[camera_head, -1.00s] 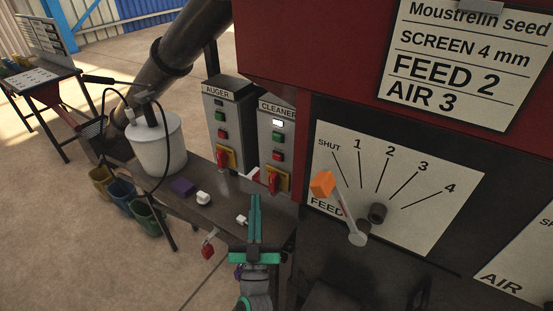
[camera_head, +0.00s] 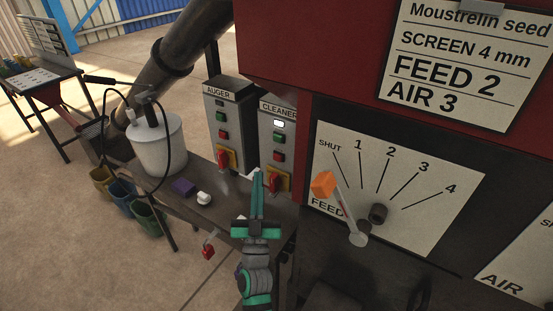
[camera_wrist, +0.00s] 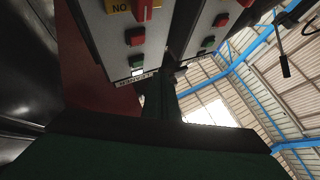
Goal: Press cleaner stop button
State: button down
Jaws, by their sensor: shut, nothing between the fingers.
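The cleaner control box (camera_head: 263,122) stands beside the red machine in the head view. It carries a lit white lamp (camera_head: 279,124), a green button (camera_head: 278,137), the red stop button (camera_head: 276,156) and a red rotary switch (camera_head: 273,181) on a yellow plate. My gripper (camera_head: 257,172) is shut and empty. Its tips are at the box's lower left in the picture, below the red button and apart from it as far as I can tell. In the wrist view the box is upside down, with the red button (camera_wrist: 135,36) above my gripper (camera_wrist: 160,98).
The similar auger box (camera_head: 212,107) stands just left. A bench (camera_head: 215,212) below holds a white bucket (camera_head: 160,150), a purple block (camera_head: 183,187) and a small white item (camera_head: 204,198).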

aim_at(277, 158)
jog(key=w+d, duration=0.3)
jog(key=w, duration=0.2)
jog(key=shift+d, duration=0.3)
jog(key=shift+s+a, duration=0.1)
jog(key=shift+a, duration=0.05)
dwell(1.6)
jog(key=shift+w+d, duration=0.3)
jog(key=shift+d, duration=0.25)
